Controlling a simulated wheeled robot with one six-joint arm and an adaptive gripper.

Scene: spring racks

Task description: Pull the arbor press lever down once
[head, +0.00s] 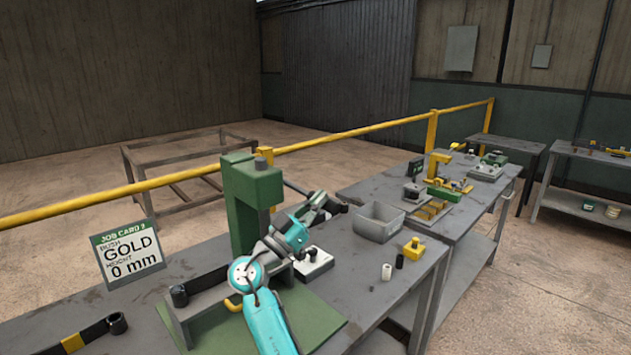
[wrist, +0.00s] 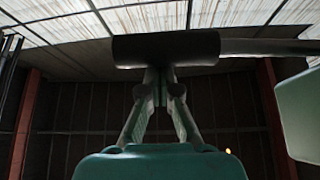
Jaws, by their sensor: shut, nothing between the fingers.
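The green arbor press (head: 240,190) stands on the near bench. Its dark lever rod (head: 297,188) runs from the press toward my gripper (head: 325,208), which is beside the press's upper part. In the wrist view, the lever's thick dark grip (wrist: 190,48) lies crosswise just beyond my fingertips (wrist: 160,75), and its thin rod (wrist: 265,47) goes off to the right. My fingers are shut together with nothing between them. The tips appear at or very close to the grip; I cannot tell whether they touch. The press's green body (wrist: 302,115) shows at the right edge.
A job card (head: 127,253) reads GOLD, 0 mm. A yellow rail (head: 350,137) runs behind the benches. Open floor lies at the right front.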

